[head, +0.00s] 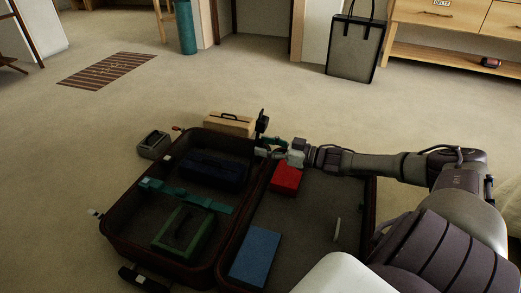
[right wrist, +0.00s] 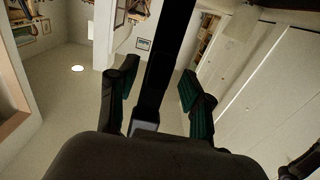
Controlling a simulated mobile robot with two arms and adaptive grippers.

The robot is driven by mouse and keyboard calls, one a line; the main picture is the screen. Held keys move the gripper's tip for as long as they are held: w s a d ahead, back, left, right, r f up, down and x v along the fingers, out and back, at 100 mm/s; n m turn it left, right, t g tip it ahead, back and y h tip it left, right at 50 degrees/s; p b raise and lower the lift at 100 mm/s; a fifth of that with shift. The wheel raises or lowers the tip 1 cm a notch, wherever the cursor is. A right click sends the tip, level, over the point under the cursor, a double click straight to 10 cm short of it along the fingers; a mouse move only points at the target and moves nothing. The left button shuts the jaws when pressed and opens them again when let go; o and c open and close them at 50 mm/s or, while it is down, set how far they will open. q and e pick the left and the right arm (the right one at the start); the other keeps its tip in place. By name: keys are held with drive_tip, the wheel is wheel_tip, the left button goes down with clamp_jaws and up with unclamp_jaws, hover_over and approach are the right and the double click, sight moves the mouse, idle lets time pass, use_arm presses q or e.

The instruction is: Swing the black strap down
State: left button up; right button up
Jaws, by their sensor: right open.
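An open dark suitcase (head: 120,257) lies on the floor in the head view. The black strap (head: 262,122) stands up at its far edge, near the middle, by the tan case. My right gripper (head: 268,149) reaches in from the right at that edge, just below the strap's top. In the right wrist view, a long black strap (right wrist: 168,50) runs between the two spread dark-green fingers of my right gripper (right wrist: 158,100). The fingers look apart from it on both sides. Its lower end is partly hidden by the gripper body. My left gripper is not in view.
The left half holds a navy bundle (head: 215,170), a teal strap (head: 215,205) and a green box (head: 183,233). The right half holds a red box (head: 286,177) and a blue book (head: 256,255). A tan case (head: 229,124) and grey box (head: 154,145) stand close outside.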

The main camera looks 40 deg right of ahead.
drive_tip(key=shift+b+x, duration=0.3)
drive_tip(key=shift+x, duration=0.6)
drive_tip(key=shift+c, duration=0.2)
clamp_jaws()
